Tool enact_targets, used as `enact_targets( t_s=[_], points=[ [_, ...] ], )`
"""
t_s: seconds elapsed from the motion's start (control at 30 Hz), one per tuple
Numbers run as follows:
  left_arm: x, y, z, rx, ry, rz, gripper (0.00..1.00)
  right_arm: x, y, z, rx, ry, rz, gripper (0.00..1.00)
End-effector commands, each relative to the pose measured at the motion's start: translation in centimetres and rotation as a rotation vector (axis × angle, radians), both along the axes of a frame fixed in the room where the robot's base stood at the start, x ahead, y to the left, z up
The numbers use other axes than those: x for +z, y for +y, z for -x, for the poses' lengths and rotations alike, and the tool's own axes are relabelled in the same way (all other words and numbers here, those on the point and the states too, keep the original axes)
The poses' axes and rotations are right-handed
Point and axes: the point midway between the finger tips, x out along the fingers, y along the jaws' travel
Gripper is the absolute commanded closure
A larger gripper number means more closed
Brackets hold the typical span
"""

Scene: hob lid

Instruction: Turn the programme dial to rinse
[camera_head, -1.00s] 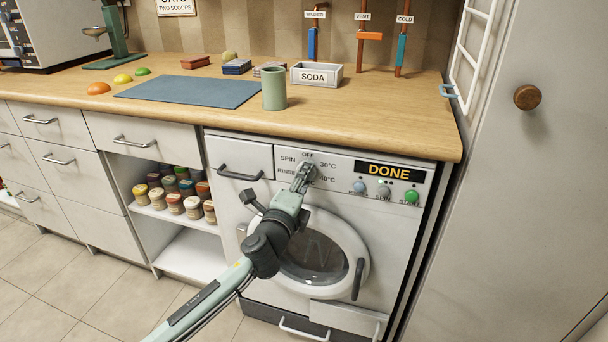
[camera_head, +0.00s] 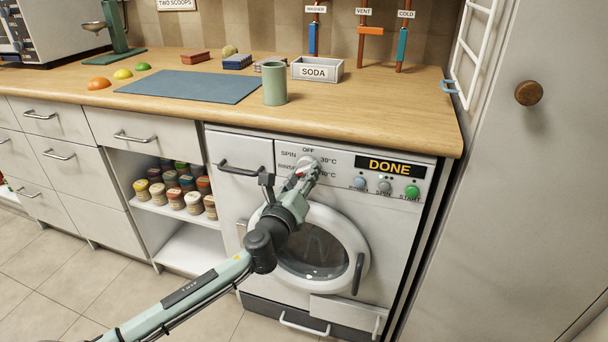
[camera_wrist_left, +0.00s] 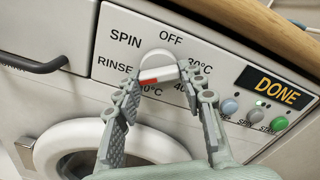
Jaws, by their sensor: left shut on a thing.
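The programme dial (camera_wrist_left: 160,60) is a pale round knob with a raised grip bar on the washing machine's front panel. A red mark (camera_wrist_left: 149,81) shows on the bar's left part, facing left and slightly down. The word RINSE (camera_wrist_left: 115,66) is left of the dial, SPIN (camera_wrist_left: 126,38) upper left and OFF (camera_wrist_left: 171,39) above. My left gripper (camera_head: 307,169) is at the dial, its fingers on either side of the bar and shut on it. The fingers also show in the left wrist view (camera_wrist_left: 165,77). They hide part of the lower labels. My right gripper is not in view.
A DONE display (camera_head: 389,167) and several buttons (camera_head: 384,187) are right of the dial. The round door (camera_head: 317,245) is below it. A drawer with a dark handle (camera_head: 240,168) is to the left. The worktop edge (camera_head: 370,140) juts out above.

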Motion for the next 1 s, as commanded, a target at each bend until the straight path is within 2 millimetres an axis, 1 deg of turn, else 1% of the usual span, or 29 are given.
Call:
enact_targets(
  t_s=[0.27, 0.67, 0.7, 0.83, 1.0],
  points=[
    [0.00, -0.04, 0.00, -0.001, -0.018, -0.052, 0.90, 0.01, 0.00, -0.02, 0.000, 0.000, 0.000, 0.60],
    [-0.02, -0.04, 0.01, -0.001, -0.017, -0.054, 0.90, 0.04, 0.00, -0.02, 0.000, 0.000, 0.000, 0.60],
    [-0.02, -0.04, 0.01, -0.001, -0.017, -0.054, 0.56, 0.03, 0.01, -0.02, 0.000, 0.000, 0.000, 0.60],
    [-0.02, -0.02, 0.01, -0.001, -0.017, -0.054, 0.40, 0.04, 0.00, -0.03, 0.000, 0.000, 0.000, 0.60],
    [-0.03, -0.01, 0.00, -0.001, -0.017, -0.054, 0.40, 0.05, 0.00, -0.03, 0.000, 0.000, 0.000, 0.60]
  ],
)
